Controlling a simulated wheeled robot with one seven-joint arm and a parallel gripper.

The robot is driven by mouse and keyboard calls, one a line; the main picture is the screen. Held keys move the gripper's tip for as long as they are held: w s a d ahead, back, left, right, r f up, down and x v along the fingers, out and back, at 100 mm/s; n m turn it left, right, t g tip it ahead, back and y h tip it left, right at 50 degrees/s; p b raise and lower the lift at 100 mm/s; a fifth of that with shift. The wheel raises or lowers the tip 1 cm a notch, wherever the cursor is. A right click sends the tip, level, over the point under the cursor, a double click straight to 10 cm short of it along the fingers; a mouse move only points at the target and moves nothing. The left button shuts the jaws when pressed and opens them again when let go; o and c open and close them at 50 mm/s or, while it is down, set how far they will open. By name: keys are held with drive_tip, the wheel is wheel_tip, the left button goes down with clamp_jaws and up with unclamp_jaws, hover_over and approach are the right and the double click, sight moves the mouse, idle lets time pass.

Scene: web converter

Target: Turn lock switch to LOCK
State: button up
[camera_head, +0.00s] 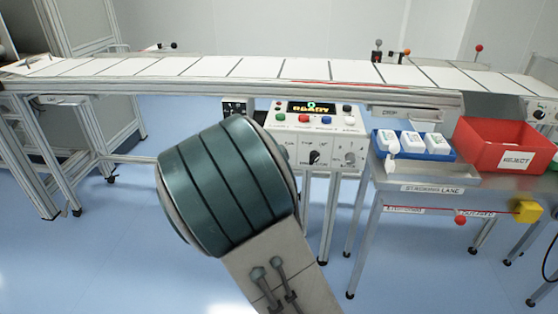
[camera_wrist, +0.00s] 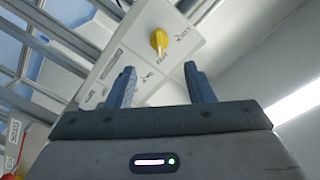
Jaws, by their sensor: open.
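A yellow rotary switch knob (camera_wrist: 159,41) sits on a white panel (camera_wrist: 135,55) in the wrist view. The panel looks tilted there, with small dark lettering on both sides of the knob. The lettering is too small to read surely, so I cannot tell which position the knob points to. My gripper (camera_wrist: 160,72) is open and empty, its two fingers apart. The knob shows beyond and between the fingertips, and no contact shows. In the head view my arm hides the gripper, and I cannot identify the yellow knob there.
A control box (camera_head: 318,138) with a READY display and several buttons stands under the conveyor (camera_head: 215,68). To its right, a table (camera_head: 440,180) bears a blue tray (camera_head: 440,156) and a red REJECT bin (camera_head: 480,150). Metal frame rails (camera_wrist: 70,40) run left of the panel in the wrist view.

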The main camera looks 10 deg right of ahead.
drive_tip(key=b+x, duration=0.1)
drive_tip(key=x, duration=0.9)
drive_tip(key=shift+w+d, duration=0.1)
drive_tip(key=shift+w, duration=0.25)
drive_tip(key=c, duration=1)
